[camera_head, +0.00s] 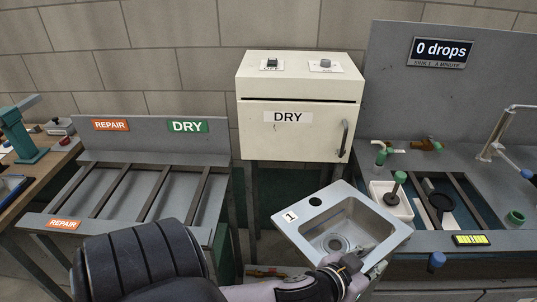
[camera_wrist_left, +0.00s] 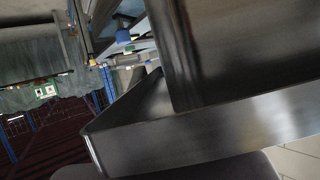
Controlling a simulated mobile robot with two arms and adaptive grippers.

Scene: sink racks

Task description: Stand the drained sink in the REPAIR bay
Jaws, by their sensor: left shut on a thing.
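A steel sink (camera_head: 335,228) with a white tag "1" is held tilted in the air, right of centre in the head view. Its bowl faces up and toward me, and its drain shows. My left gripper (camera_head: 352,272) is shut on the sink's near right edge. In the left wrist view the sink (camera_wrist_left: 200,128) fills the right and lower part, close to the camera. The REPAIR bay, marked by orange labels, is the left part of the grey rack (camera_head: 150,140); its visible slots are empty. My right gripper is not in view.
The rack's other label reads DRY. A cream DRY cabinet (camera_head: 300,110), door closed, stands behind the sink. A wash bench (camera_head: 440,170) with a white tub, green fittings and a "0 drops" sign is at the right. A wooden workbench (camera_head: 35,165) is at the far left.

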